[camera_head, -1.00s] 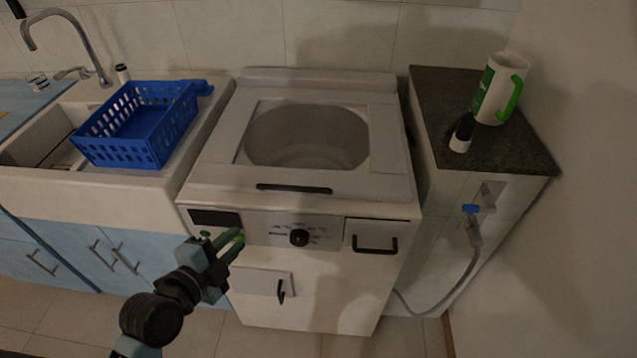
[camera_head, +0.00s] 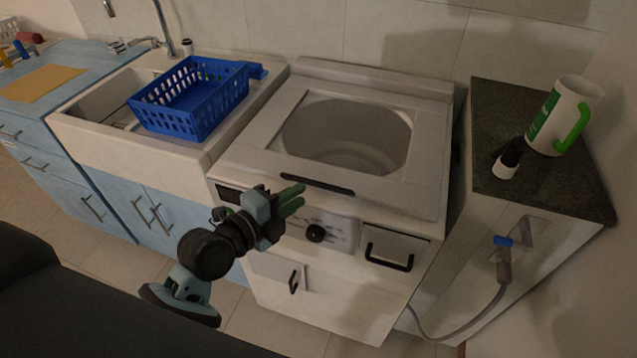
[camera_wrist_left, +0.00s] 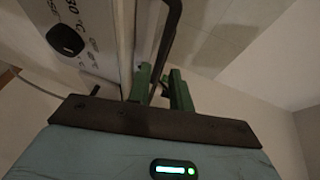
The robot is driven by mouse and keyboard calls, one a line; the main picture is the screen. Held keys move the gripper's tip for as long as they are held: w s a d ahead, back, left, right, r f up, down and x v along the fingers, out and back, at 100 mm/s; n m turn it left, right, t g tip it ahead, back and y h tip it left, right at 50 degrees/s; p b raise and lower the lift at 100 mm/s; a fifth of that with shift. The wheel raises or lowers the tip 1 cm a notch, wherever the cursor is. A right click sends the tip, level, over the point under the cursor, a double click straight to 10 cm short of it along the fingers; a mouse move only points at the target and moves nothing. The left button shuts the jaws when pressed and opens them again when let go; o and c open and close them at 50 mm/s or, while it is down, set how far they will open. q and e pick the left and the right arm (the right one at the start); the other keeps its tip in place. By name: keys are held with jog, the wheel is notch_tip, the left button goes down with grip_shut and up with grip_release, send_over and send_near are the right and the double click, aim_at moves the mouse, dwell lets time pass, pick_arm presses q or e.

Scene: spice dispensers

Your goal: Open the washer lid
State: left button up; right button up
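The white washer (camera_head: 330,240) stands in the middle of the head view. Its lid (camera_head: 260,150) lies flat on top, with a large round window or opening showing the drum. The black lid handle (camera_head: 317,184) runs along the lid's front edge. My left gripper (camera_head: 300,195) is open, just in front of and slightly below the left end of this handle. In the left wrist view, the two green fingers (camera_wrist_left: 160,85) are apart, and a black bar, likely the lid handle (camera_wrist_left: 169,40), reaches the gap between them. I cannot tell whether they touch. My right gripper is out of view.
The control panel with a black knob (camera_head: 316,233) and the drawer handle (camera_head: 389,257) are right of my gripper. A blue basket (camera_head: 190,98) sits on the sink at left.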

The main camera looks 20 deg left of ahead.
aim_at(315, 186)
pick_arm(q)
jog(key=shift+x, duration=3.5)
grip_shut()
